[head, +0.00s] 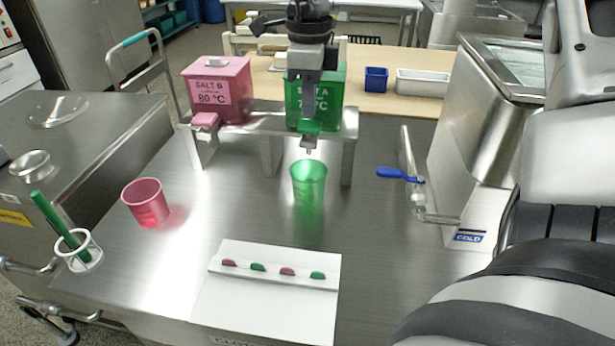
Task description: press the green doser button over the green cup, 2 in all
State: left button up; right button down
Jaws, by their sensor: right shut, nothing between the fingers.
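The green doser box (334,92) stands on a metal rack at the back, its label partly hidden by my gripper. Its green button (311,127) sticks out at the front, above a metal nozzle. The green cup (309,184) stands upright on the steel table below the nozzle; I cannot tell its contents. My right gripper (307,114) is shut and empty, pointing down in front of the green box. Its fingertips are at or just above the green button; contact cannot be told. My left gripper is not in view.
A pink doser box (218,88) with a pink button (205,120) shares the rack (266,123). A pink cup (146,203) stands at left. A white card (265,300) with pink and green markers lies in front. A blue-handled valve (400,175) juts in at right.

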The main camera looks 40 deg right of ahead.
aim_at(309, 125)
jog(key=shift+f, duration=0.1)
dwell(0.4)
jog(key=shift+f+b, duration=1.35)
jog(key=shift+f, duration=0.1)
jog(key=shift+r, duration=0.1)
jog(key=shift+r+p, duration=1)
jog(key=shift+r, duration=0.4)
jog(key=shift+f, duration=0.1)
